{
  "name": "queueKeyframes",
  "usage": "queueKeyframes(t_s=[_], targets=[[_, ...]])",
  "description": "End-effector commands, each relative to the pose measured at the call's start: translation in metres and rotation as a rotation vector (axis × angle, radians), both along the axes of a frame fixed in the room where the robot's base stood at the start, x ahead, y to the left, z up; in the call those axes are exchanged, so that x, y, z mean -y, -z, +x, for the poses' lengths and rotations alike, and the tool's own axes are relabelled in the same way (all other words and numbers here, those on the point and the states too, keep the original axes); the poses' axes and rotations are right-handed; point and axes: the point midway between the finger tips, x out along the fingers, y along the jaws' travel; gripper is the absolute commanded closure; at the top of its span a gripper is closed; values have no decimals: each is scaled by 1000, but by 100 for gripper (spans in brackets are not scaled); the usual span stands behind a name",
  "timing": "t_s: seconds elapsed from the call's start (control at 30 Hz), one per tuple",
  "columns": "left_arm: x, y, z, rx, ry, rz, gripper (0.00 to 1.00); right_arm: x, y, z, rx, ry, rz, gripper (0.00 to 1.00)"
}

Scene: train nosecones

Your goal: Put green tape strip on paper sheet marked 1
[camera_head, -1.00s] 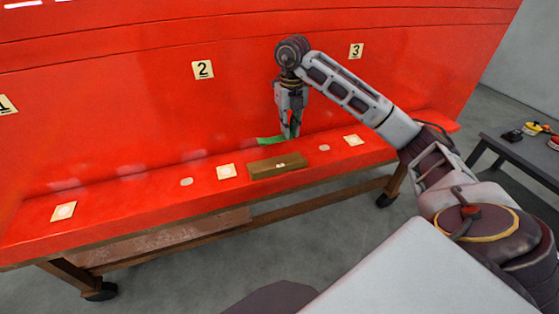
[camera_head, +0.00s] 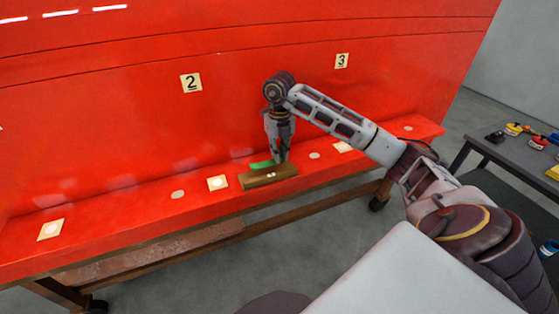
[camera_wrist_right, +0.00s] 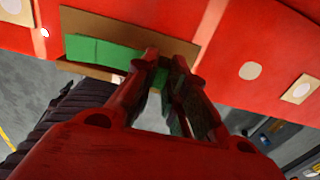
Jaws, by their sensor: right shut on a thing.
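My right gripper (camera_head: 282,160) points down over the red ledge and is shut on the green tape strip (camera_head: 262,163). The strip sticks out to the left of the fingers, at the back edge of a brown block (camera_head: 256,181); I cannot tell if it touches the block. In the right wrist view the strip (camera_wrist_right: 100,52) runs left from the fingertips (camera_wrist_right: 163,62), in front of the brown block (camera_wrist_right: 80,18). The paper sheet marked 1 is almost wholly out of the head view, with a bare sliver at the left edge. My left gripper is not in view.
Sheets marked 2 (camera_head: 191,82) and 3 (camera_head: 342,61) are on the red wall. Cream squares with pale discs (camera_head: 217,182) (camera_head: 50,229) lie along the ledge (camera_head: 130,214). A dark table (camera_head: 508,165) with small items stands at the right.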

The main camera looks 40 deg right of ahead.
Motion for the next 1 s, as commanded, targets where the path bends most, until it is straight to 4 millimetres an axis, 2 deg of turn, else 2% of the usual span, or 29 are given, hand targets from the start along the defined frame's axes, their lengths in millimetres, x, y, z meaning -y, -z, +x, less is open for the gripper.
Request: queueKeyframes(t_s=[0.23, 0.6, 1.0], targets=[[0, -1, 0, 0, 0, 0, 55, 0, 6, 0, -2, 0, 0, 99], [0, -8, 0, 0, 0, 0, 55, 0, 36, 0, -1, 0, -1, 99], [0, -6, 0, 0, 0, 0, 55, 0, 39, 0, 0, 0, 0, 99]])
